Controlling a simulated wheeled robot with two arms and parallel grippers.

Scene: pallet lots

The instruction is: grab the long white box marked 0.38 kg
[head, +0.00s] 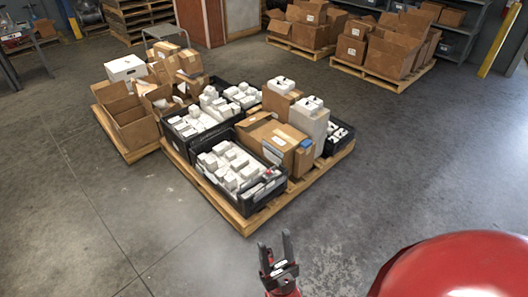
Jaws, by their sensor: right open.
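Several small white boxes (232,164) lie jumbled in a black crate (248,209) at the near corner of a wooden pallet (243,227). More white boxes (208,115) fill black crates behind it. The labels are too small to read, so I cannot tell which box is marked 0.38 kg. My right gripper (275,243) is open and empty at the bottom centre, over bare floor in front of the pallet's near corner. It is apart from all boxes. My left gripper is not in view.
Brown cartons (268,137) stand beside the near crate on the same pallet. A second pallet with open cartons (132,122) is at its left. Further loaded pallets (382,76) stand at the back right. The floor in front and to the left is clear.

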